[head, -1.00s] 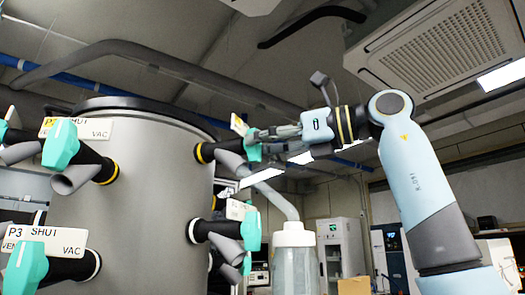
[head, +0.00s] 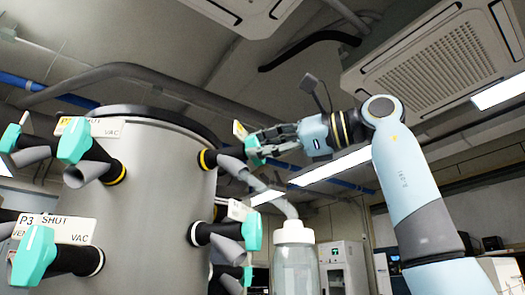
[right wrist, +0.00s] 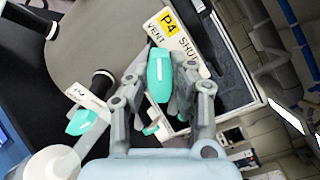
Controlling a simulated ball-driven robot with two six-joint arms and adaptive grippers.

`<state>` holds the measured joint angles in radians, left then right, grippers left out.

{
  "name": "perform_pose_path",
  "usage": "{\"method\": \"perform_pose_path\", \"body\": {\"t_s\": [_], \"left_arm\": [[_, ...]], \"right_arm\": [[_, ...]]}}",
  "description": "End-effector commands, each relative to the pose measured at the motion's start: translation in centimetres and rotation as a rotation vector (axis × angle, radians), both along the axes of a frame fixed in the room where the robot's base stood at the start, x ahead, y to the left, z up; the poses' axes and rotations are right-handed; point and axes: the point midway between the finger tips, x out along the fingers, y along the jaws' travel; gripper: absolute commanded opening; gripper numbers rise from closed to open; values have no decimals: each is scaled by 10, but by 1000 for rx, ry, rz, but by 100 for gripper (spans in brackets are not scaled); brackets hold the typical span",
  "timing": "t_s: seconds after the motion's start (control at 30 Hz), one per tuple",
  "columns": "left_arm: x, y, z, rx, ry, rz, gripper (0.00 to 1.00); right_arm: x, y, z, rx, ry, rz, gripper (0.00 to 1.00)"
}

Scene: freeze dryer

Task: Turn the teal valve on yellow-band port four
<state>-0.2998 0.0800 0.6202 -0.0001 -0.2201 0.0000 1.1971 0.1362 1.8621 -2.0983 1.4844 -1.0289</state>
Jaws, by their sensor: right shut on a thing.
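The teal valve (head: 253,150) of port four sits at the end of a dark port arm with a yellow band (head: 203,160), high on the right side of the grey drum. The fingers hide part of the valve's sides. My left gripper is not in view.
The grey drum (head: 150,220) fills the left. Other teal valves stick out from it, including one below (head: 251,231), one at upper left (head: 74,141) and one by the P3 tag (head: 62,228). A clear bottle-like vessel (head: 295,262) stands right of the drum.

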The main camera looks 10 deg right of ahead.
Motion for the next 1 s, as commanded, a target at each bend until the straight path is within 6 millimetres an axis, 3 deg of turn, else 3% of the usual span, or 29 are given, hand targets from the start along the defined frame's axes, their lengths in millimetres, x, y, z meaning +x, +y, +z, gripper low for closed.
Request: {"method": "perform_pose_path", "body": {"t_s": [0.73, 0.77, 0.9, 1.0], "left_arm": [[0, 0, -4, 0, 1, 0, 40], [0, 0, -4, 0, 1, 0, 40], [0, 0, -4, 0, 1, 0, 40], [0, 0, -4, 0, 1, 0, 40]], "right_arm": [[0, 0, -1, -53, -63, 1, 0], [0, 0, -1, -53, -63, 1, 24], [0, 0, -1, -52, -64, 0, 42], [0, 0, -1, -51, -63, 1, 42]]}}
